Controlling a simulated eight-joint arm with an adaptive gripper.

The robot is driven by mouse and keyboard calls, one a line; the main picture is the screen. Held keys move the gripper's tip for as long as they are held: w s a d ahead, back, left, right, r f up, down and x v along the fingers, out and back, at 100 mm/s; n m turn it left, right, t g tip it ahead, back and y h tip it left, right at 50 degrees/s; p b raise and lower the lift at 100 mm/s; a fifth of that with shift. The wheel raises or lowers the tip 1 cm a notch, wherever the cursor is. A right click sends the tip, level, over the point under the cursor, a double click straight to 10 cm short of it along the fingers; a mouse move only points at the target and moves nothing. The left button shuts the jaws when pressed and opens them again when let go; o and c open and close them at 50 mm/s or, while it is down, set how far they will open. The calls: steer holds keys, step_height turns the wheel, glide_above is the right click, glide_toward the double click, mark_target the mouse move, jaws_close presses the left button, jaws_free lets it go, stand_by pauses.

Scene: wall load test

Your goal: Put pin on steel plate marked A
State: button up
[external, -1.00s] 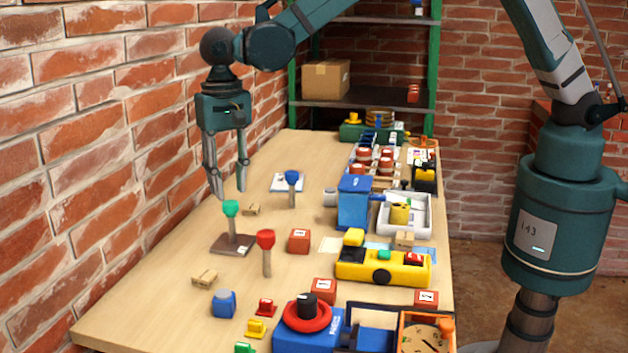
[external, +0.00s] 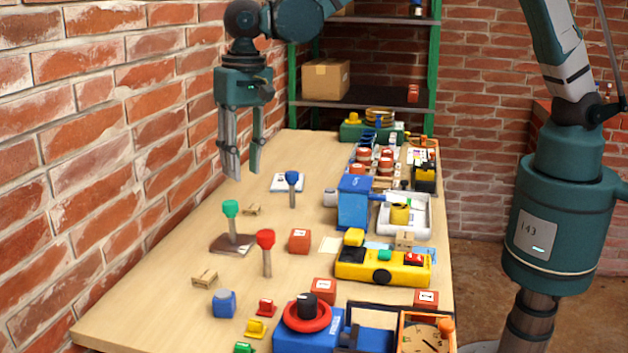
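Three pins with coloured heads stand upright on the table: a green-headed pin (external: 231,210), a red-headed pin (external: 266,255) and a blue-headed pin (external: 292,181). The green-headed pin stands on a dark brown plate (external: 222,246) with a small light label. A white plate or card (external: 280,184) lies by the blue-headed pin. I cannot read a letter on either, so I cannot tell which is the steel plate marked A. My gripper (external: 244,173) points down with its fingers apart and nothing between them. It hangs above the table's left side, above and behind the green-headed pin in the picture.
A brick wall runs along the table's left side. A blue box (external: 354,205), a yellow block (external: 383,267), red cubes (external: 300,240) and white trays (external: 416,221) crowd the right side. Small wooden pieces (external: 204,278) lie at left. Bare wood (external: 150,290) shows at front left.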

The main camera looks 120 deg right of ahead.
steer(key=s+a+r+n+t, duration=0.3)
steer(key=s+a+r+n, duration=0.5)
steer(key=s+a+r, duration=1)
steer(key=s+a+f+n+t, duration=0.1)
steer(key=s+a+n, duration=0.3)
steer(key=s, duration=0.7)
steer(key=s+a+f+n+t, duration=0.2)
steer(key=s+a+n, duration=0.2)
steer(key=s+a, duration=0.4)
steer(key=s, duration=0.4)
steer(key=shift+a+f+t, duration=0.2)
steer(key=shift+f+t, duration=0.1)
